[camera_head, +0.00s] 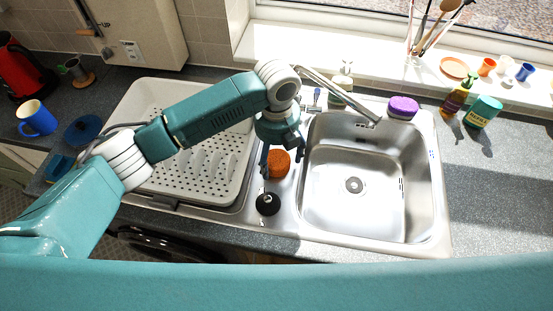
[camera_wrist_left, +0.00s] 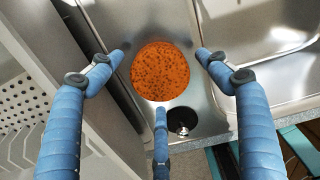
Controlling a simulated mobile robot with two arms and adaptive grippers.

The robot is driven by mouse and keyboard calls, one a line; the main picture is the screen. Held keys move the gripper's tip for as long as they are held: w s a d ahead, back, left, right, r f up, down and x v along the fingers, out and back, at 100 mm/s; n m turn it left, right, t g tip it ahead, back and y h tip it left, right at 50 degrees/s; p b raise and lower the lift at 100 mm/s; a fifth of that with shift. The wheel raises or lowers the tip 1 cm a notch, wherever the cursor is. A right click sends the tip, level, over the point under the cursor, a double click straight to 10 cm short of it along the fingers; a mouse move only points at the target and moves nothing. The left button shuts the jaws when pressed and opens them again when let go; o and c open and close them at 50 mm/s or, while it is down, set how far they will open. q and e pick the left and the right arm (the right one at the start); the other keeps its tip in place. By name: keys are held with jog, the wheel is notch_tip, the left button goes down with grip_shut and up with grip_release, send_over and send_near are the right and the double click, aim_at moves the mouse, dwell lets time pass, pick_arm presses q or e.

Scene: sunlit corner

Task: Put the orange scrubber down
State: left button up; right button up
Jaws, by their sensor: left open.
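The orange scrubber (camera_head: 279,165) is a round, speckled pad resting on the metal strip between the drying rack and the sink bowl. It also shows in the left wrist view (camera_wrist_left: 160,72), lying flat and whole. My left gripper (camera_head: 283,150) points down just over the scrubber with its fingers spread. In the left wrist view the fingers stand around the scrubber with visible gaps, so it is not gripped. How high the fingertips are above the metal is hard to tell. My right gripper is not in view.
A black plug (camera_head: 268,204) sits just in front of the scrubber. The sink bowl (camera_head: 330,205) is empty, to the right. The white drying rack (camera_head: 160,92) lies left, partly under my left arm. A purple scrubber (camera_head: 402,106) and the tap (camera_head: 345,98) stand behind the bowl.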

aim_at(277, 159)
pick_arm(q)
notch_tip(277, 159, up, 10)
jog(key=b, duration=0.3)
jog(key=shift+r, duration=0.2)
